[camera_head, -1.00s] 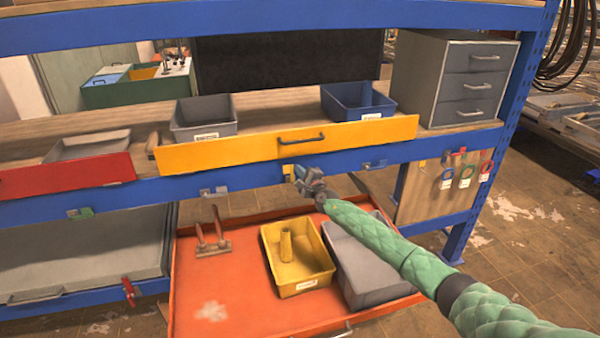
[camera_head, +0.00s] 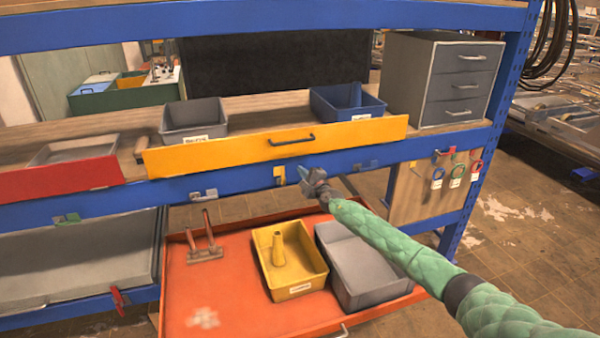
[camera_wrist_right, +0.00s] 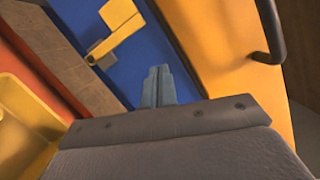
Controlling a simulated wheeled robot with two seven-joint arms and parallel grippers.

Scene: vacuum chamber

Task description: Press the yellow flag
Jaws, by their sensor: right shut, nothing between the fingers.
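The yellow flag (camera_head: 279,174) is a small yellow piece on the blue shelf beam (camera_head: 235,182), below the yellow drawer front. In the right wrist view the yellow flag (camera_wrist_right: 118,28) shows larger, with a bent arm, up and left of my fingertips. My right gripper (camera_head: 303,174) is shut and empty, just right of the flag in the head view. In the right wrist view its closed fingers (camera_wrist_right: 158,86) point at the blue beam, with a visible gap to the flag. My left gripper is not in view.
The yellow drawer front (camera_head: 230,152) with its dark handle (camera_head: 292,140) is just above. Below, an orange drawer (camera_head: 225,290) stands out, holding a yellow bin (camera_head: 300,285) and a grey bin (camera_head: 368,285). Grey (camera_head: 205,193) and green (camera_head: 67,218) latches sit left along the beam.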

